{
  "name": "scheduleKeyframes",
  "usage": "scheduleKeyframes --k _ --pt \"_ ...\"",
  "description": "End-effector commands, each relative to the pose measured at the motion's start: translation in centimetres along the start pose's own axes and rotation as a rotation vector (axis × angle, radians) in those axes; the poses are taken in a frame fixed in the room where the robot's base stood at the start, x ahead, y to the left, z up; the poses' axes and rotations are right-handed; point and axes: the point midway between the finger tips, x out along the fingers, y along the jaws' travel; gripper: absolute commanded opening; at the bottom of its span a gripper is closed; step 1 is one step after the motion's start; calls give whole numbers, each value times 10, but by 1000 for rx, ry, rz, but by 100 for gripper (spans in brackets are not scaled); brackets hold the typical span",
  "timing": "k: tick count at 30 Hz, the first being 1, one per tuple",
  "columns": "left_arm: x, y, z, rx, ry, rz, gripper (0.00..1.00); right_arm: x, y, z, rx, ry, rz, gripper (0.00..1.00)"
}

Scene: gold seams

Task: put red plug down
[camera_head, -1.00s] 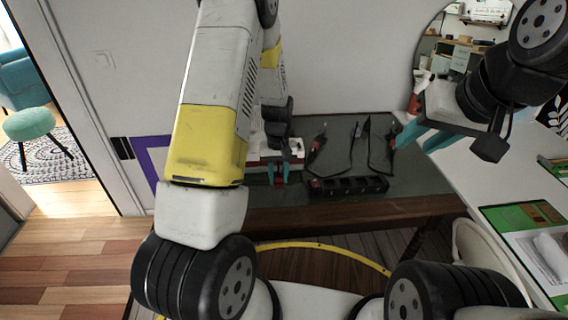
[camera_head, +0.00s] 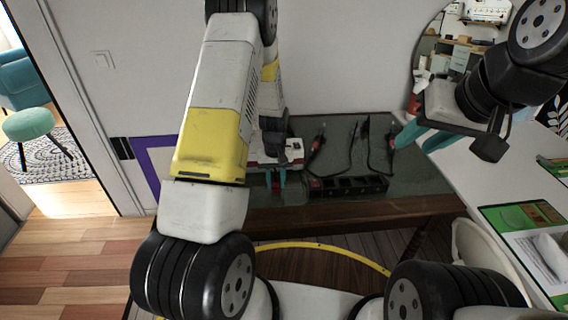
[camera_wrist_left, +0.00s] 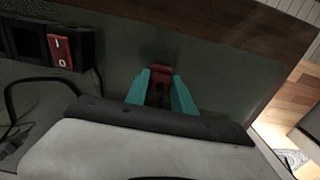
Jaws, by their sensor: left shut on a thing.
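My left gripper (camera_head: 276,180) is over the left part of the dark green tabletop (camera_head: 420,180), its teal fingers pointing down. In the left wrist view, the teal fingers (camera_wrist_left: 161,92) are shut on the red plug (camera_wrist_left: 160,71), whose red end shows between the tips. I cannot tell whether the plug touches the tabletop. My right gripper (camera_head: 412,134) is raised at the right with teal fingers; its fingertips are partly seen and no held thing shows.
A black power strip (camera_head: 348,186) with a red switch (camera_wrist_left: 60,52) lies to the right of the left gripper. Several black cords (camera_head: 352,146) lie behind it. A white-and-red object (camera_head: 262,160) is behind the left gripper. The tabletop's right part is clear.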

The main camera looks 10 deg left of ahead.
Motion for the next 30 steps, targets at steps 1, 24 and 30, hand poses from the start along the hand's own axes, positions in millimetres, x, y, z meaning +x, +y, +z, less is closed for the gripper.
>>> scheduleKeyframes --k 1,24,30 --pt "2 0 0 0 -1 0 0 0 0 0 0 0 0 36" --pt "-3 0 -1 0 2 1 52 0 0 0 0 0 0 36" --pt "-40 0 -1 0 5 2 52 0 0 0 0 0 0 36"
